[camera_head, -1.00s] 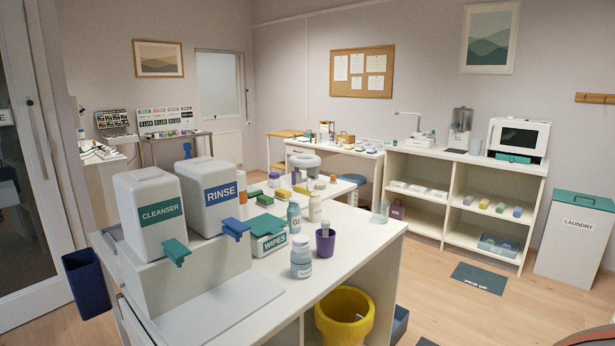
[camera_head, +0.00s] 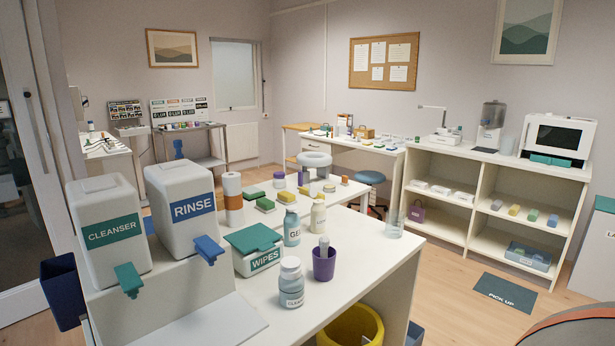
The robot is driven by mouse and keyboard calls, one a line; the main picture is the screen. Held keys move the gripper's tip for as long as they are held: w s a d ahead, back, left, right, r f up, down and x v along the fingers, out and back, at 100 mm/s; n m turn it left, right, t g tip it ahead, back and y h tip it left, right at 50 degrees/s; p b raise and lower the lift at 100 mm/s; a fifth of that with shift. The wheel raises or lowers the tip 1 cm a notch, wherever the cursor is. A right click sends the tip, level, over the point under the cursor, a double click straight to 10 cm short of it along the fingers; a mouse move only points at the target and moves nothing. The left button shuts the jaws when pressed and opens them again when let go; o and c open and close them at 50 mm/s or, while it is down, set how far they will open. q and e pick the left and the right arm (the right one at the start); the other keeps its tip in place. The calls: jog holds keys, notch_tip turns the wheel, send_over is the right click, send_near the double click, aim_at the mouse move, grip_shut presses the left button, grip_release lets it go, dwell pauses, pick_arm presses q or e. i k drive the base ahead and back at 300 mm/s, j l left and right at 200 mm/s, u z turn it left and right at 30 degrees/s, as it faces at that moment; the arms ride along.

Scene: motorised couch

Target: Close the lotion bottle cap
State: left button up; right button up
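No bottle carries a readable lotion label, so I cannot tell which is the lotion bottle. On the near counter (camera_head: 352,262), a pale cream bottle (camera_head: 318,217) stands upright behind a blue-grey bottle marked "GE…" (camera_head: 292,230). A blue-grey bottle with a whitish cap (camera_head: 291,285) stands upright nearer the front, its label only partly readable. At this size I cannot tell whether the caps are open or shut. Neither of my grippers is in view.
A purple cup (camera_head: 324,264), a wipes box (camera_head: 256,250) and the cleanser (camera_head: 108,225) and rinse (camera_head: 186,206) dispensers share the counter. A yellow bin (camera_head: 352,328) is below its front edge. Shelves (camera_head: 490,190) stand at right. Floor between is mostly clear.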

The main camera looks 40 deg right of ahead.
aim_at(313, 191)
jog(key=i+l+u, duration=0.15)
jog(key=l, duration=0.45)
jog(key=i+l+u, duration=0.15)
jog(key=l, duration=0.5)
jog(key=l+u, duration=0.15)
jog(key=l, duration=0.5)
jog(key=i, duration=0.05)
